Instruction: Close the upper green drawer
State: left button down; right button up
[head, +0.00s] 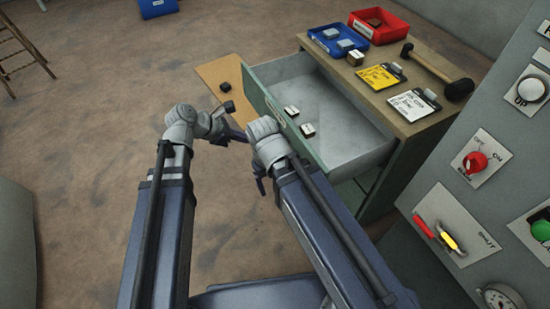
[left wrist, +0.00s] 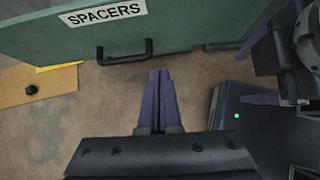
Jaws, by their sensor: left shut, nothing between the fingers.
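The upper green drawer (head: 284,128) is pulled out of the cabinet toward the left, its grey inside showing. Two small labelled blocks (head: 307,130) lie in it. In the left wrist view its green front (left wrist: 190,25) bears a "SPACERS" label and a black handle (left wrist: 125,58). My left gripper (left wrist: 157,72) is shut and empty, just in front of the drawer front, below and right of the handle; contact is not visible. My right gripper (left wrist: 241,78) has its purple fingers apart, right of the left one. In the head view it hangs (head: 261,186) beside the drawer.
The cabinet top (head: 350,83) holds a blue tray (head: 330,52), a red tray (head: 391,23), tagged clipboards and a mallet (head: 437,66). A grey control panel (head: 455,225) stands at right.

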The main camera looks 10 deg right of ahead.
pick_arm(q)
jog(key=d+r+b+x, duration=0.2)
jog(key=b+x, duration=0.5)
jog(key=x, duration=0.5)
jog(key=shift+w+d+f, duration=0.2)
jog(key=shift+w+d, duration=0.05)
jog(key=shift+w, duration=0.25)
jog(key=shift+w, duration=0.1)
